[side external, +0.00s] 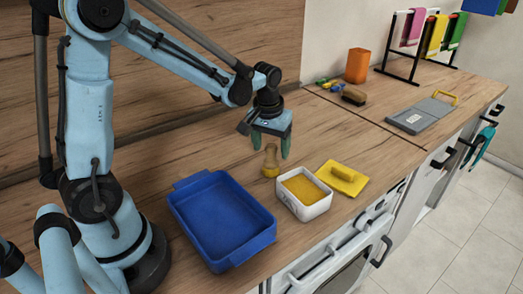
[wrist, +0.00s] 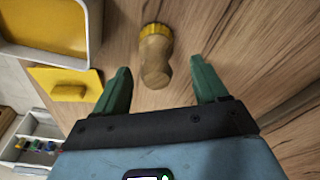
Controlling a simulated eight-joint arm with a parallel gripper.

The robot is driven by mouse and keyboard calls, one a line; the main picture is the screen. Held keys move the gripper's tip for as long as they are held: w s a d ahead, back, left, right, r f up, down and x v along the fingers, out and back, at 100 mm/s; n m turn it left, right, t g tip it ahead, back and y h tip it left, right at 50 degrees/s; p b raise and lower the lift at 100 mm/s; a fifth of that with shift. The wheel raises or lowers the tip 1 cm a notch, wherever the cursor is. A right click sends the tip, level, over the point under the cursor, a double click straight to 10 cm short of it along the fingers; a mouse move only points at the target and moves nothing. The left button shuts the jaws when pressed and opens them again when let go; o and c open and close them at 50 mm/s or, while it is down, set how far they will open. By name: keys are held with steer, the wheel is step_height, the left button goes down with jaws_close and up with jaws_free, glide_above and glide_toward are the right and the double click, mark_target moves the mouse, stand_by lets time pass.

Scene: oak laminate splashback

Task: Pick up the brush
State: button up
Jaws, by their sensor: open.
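A brush-like piece (side external: 270,162) with a tan wooden handle stands upright on the counter, behind the white tub. In the wrist view the brush (wrist: 155,55) shows its rounded handle end towards me and a ridged yellow band at its far end. My gripper (side external: 271,143) is above it, pointing down, with green fingers apart and nothing held. In the wrist view the handle's near end lies between the fingertips of my gripper (wrist: 161,75), with gaps on both sides.
A blue tray (side external: 223,259) is at the front left. A white tub (side external: 303,211) with yellow contents and a yellow float (side external: 342,179) stand close to the brush. An orange container (side external: 357,66), a grey board (side external: 421,116) and a towel rack (side external: 410,72) are farther back.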

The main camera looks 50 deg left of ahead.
mark_target(272, 157)
steer(key=shift+d+f, duration=0.15)
steer(key=shift+f, duration=1.85)
steer(key=shift+c, duration=0.4)
steer(key=c, duration=1)
